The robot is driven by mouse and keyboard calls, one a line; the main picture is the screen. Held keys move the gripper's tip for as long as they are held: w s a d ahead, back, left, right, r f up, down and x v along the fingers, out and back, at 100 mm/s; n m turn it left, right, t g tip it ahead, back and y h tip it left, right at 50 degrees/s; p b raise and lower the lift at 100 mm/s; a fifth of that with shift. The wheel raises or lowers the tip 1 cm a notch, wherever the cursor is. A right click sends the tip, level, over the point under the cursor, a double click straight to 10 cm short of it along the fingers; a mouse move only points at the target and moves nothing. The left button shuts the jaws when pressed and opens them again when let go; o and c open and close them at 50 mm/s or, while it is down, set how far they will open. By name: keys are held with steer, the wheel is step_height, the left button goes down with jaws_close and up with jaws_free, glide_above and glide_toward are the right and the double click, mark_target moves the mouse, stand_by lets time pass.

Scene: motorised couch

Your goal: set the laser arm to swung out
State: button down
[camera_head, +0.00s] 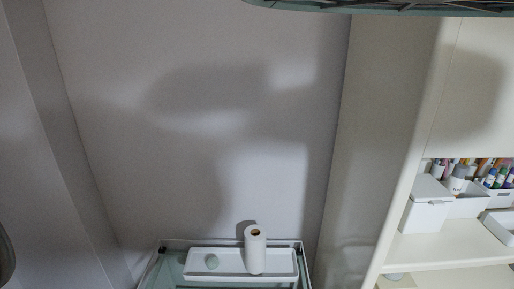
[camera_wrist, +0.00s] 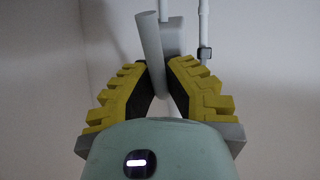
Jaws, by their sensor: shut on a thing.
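In the wrist view, my gripper (camera_wrist: 157,72) has two yellow ribbed fingers with dark pads. The fingertips meet around a light grey rod-shaped handle (camera_wrist: 151,38), which runs up and slightly left from between them. A light grey block (camera_wrist: 172,38) sits right beside and behind the handle. It hangs from a thin pale rod at the top of the view. I take these to be parts of the laser arm; the rest of it is out of view. The head view shows neither the gripper nor the handle.
A shelf (camera_head: 450,249) with white boxes and bottles stands right.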

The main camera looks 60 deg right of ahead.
steer(key=shift+r, duration=0.15)
steer(key=c, duration=1)
jaws_free()
steer(key=v, duration=0.7)
steer(key=shift+s, duration=0.2)
